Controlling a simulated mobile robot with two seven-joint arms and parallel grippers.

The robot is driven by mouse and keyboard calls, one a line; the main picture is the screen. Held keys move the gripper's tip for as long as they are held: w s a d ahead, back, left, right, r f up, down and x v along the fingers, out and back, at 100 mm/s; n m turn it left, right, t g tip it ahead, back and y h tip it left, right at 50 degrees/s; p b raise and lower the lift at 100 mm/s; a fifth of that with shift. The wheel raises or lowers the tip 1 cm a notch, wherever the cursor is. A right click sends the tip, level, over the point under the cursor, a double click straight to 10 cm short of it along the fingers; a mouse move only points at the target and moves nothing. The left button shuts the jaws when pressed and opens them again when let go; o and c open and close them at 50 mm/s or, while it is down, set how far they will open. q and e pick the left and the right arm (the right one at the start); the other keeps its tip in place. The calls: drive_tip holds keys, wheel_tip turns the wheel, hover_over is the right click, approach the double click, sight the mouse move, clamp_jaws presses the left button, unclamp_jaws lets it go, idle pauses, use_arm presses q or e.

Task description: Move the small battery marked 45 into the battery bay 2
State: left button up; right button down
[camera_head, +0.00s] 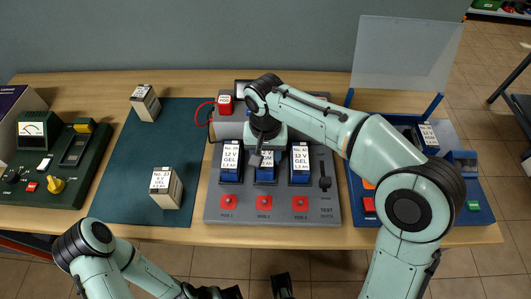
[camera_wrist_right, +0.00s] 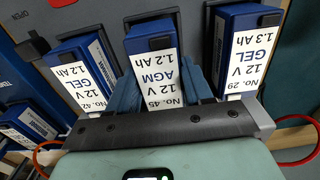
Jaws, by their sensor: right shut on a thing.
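The small blue battery marked 45 (camera_wrist_right: 157,72) stands upright between the fingers of my right gripper (camera_wrist_right: 163,85), which is shut on it. In the head view the battery (camera_head: 264,173) is in the middle position of the grey test station (camera_head: 213,211), above the POS 2 label. I cannot tell whether it is fully seated. Battery 29 (camera_head: 230,160) and battery 42 (camera_head: 300,162) stand on either side. My right gripper (camera_head: 266,150) covers the battery's top in the head view. My left arm is at the bottom left; its fingers are not clear.
A blue unit (camera_head: 470,216) with a clear raised panel (camera_head: 405,50) and another battery (camera_head: 427,136) stands at right. Two pale batteries (camera_head: 145,102) (camera_head: 166,187) stand on the dark green mat (camera_head: 125,165). A green device (camera_head: 85,175) is at left.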

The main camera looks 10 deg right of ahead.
sight(265, 154)
use_arm(q)
drive_tip(key=shift+r, duration=0.2)
drive_tip(key=shift+f, duration=0.4)
use_arm(e)
drive_tip(key=shift+f, duration=0.55)
use_arm(q)
drive_tip(key=shift+s, duration=0.1)
use_arm(e)
drive_tip(key=c, duration=0.7)
unclamp_jaws()
drive_tip(key=shift+c, duration=0.2)
wheel_tip(265, 154, up, 6)
drive_tip(key=p, duration=0.4)
drive_tip(key=shift+f, duration=0.1)
drive_tip(key=shift+r+p, duration=1.95)
drive_tip(key=shift+r, duration=0.7)
use_arm(q)
drive_tip(key=w+r, duration=0.4)
drive_tip(key=r, duration=0.5)
drive_tip(key=shift+t, duration=0.3)
use_arm(e)
drive_tip(key=shift+f, duration=0.1)
